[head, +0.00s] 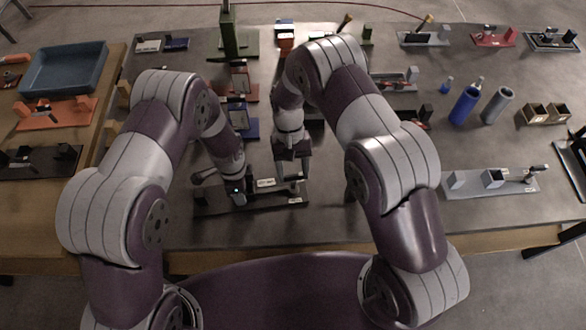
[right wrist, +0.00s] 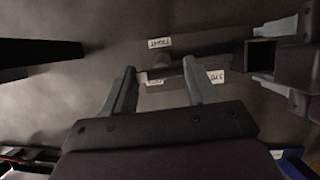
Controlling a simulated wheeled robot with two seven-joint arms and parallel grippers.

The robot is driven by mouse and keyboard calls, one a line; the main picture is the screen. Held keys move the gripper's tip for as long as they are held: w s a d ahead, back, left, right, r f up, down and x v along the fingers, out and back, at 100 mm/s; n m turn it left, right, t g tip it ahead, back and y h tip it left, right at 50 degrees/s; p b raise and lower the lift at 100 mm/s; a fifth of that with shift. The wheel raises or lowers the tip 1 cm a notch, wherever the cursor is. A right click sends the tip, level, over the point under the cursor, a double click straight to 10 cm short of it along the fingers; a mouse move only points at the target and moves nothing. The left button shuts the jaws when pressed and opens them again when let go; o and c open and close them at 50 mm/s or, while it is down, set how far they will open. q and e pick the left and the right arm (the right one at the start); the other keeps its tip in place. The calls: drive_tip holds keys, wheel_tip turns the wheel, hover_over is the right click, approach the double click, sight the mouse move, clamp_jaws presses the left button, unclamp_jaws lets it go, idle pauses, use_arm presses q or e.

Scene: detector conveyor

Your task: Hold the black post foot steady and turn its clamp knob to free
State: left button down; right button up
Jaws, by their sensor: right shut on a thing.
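The black post foot (right wrist: 262,52) shows in the right wrist view as a square, open-topped black post at the right. My left gripper (right wrist: 262,58) has one grey finger above it and one below, with a visible gap on the lower side. In the head view my left gripper (head: 236,192) is low over the dark base plate (head: 250,205). The clamp knob (right wrist: 165,62) is a dark round piece with a bar, between the fingers of my right gripper (right wrist: 159,66). The right gripper (head: 292,178) is shut on it. Small white labels lie beside the knob; one reads TIGHT upside down.
A blue tray (head: 62,68) stands at the far left. A grey fixture plate (head: 490,186) lies to the right, with a blue cylinder (head: 464,106) and a grey cylinder (head: 497,105) behind it. Several small fixtures line the back. The tabletop right of my right forearm is partly clear.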

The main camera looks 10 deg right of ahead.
drive_tip(key=o, duration=1.1)
drive_tip(key=shift+c, duration=0.2)
